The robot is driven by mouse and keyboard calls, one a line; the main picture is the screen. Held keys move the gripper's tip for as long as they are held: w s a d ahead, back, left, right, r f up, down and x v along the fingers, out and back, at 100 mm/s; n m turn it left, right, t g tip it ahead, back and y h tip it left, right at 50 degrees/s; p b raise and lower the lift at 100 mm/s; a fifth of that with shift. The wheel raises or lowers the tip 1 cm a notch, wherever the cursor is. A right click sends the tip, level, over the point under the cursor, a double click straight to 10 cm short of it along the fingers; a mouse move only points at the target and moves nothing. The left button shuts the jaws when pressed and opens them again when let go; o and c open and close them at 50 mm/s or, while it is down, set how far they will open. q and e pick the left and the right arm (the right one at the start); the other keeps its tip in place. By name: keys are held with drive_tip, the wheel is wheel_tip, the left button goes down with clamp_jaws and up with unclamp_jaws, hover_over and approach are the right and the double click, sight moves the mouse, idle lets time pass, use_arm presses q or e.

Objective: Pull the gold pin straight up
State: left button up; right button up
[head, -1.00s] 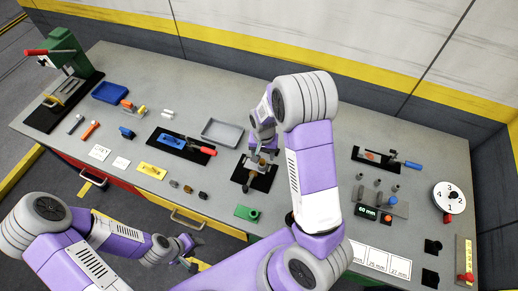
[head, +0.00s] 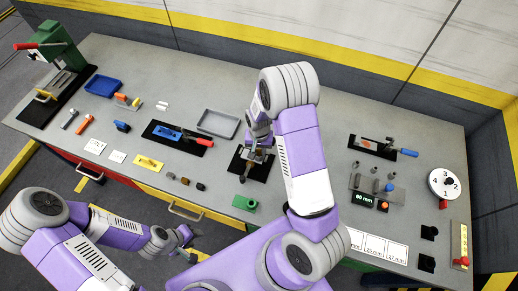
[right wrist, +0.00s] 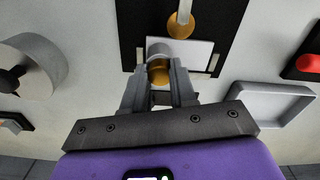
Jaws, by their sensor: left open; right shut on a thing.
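My right gripper (right wrist: 159,88) is shut on a gold pin (right wrist: 158,72) in the right wrist view. The fingers stand on both sides of the gold part, and a grey round piece (right wrist: 158,48) shows just beyond it. In the head view, my right gripper (head: 257,158) is over the black mat (head: 240,160) near the middle of the bench, and my own arm partly hides this spot. Whether the pin has lifted cannot be told. My left gripper (head: 186,243) is open and empty, off the bench's front edge.
A green block (head: 244,203) is in front. A numbered dial (head: 444,184) and a fixture with a blue handle (head: 385,148) are on the right.

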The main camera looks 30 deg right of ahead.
sight(259, 151)
clamp_jaws()
drive_tip(key=shift+o, duration=0.8)
unclamp_jaws()
clamp_jaws()
drive_tip(key=shift+r+p, duration=1.2)
drive_tip(key=shift+r, duration=0.55)
drive_tip(key=shift+r+p, duration=0.55)
drive_tip(key=shift+r, duration=0.25)
